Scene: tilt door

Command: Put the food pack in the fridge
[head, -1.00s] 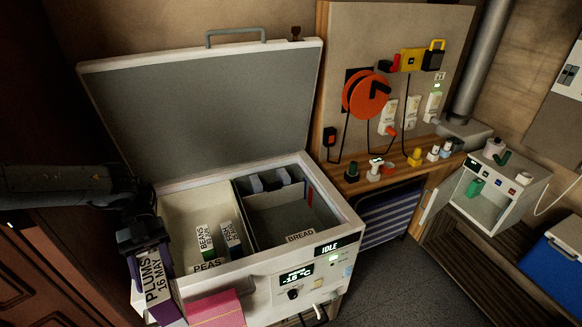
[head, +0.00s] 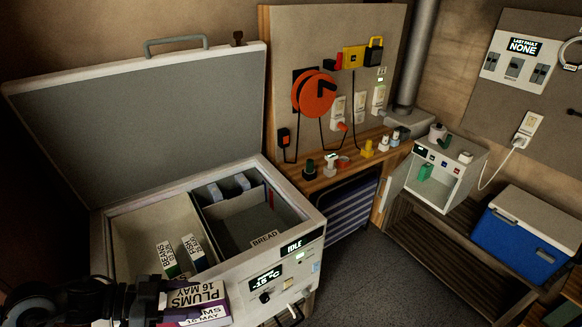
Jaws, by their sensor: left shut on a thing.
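A purple food pack (head: 198,296) labelled "PLUMS 16 MAY" is at the bottom of the head view. My left gripper (head: 150,302) is shut on it, in front of the white chest freezer (head: 262,245). The freezer's lid (head: 150,115) stands open. A small white cabinet (head: 466,185), which looks like the fridge, is on the right with its front open and a green item (head: 425,173) inside. My right gripper is not in view.
The freezer holds small packs (head: 193,250) in its left compartment and a divided section labelled "BREAD" (head: 264,239) on the right. A blue cool box (head: 520,245) stands right of the cabinet.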

